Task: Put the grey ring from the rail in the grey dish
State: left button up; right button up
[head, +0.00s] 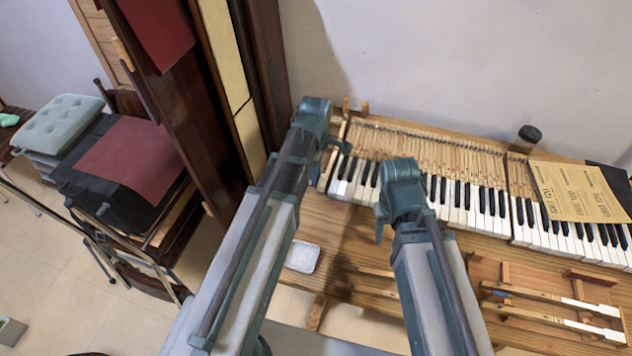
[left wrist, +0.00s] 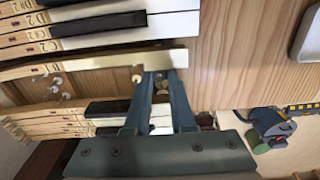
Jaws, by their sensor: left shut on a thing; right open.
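The grey dish (head: 302,257) lies on the wooden bed in front of the keyboard's left end; its edge shows in the left wrist view (left wrist: 306,38). My left gripper (head: 331,146) is at the left end of the keys. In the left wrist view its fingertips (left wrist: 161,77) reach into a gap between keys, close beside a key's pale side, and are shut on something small. The grey ring is not clearly visible; the fingers hide most of what they hold. My right gripper (head: 383,222) is open over the front of the keys, apart from the dish.
Piano keys (head: 465,195) fill the keyboard right of my left gripper. Loose keys (head: 540,297) lie on the bed at the right. A paper sheet (head: 578,192) and a dark jar (head: 525,138) sit at the back right. A tall dark wooden cabinet side (head: 185,110) stands at left.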

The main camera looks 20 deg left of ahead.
pick_arm(q)
jog(key=shift+r+p, duration=0.35)
jog(key=shift+r, duration=0.15)
pick_arm(e)
jog(key=shift+r, duration=0.5)
pick_arm(q)
notch_tip(320, 180, up, 6)
jog(key=p, duration=0.6)
pick_arm(e)
notch_tip(320, 180, up, 6)
pick_arm(q)
jog(key=shift+s+f, duration=0.1)
pick_arm(e)
jog(key=shift+s, duration=0.1)
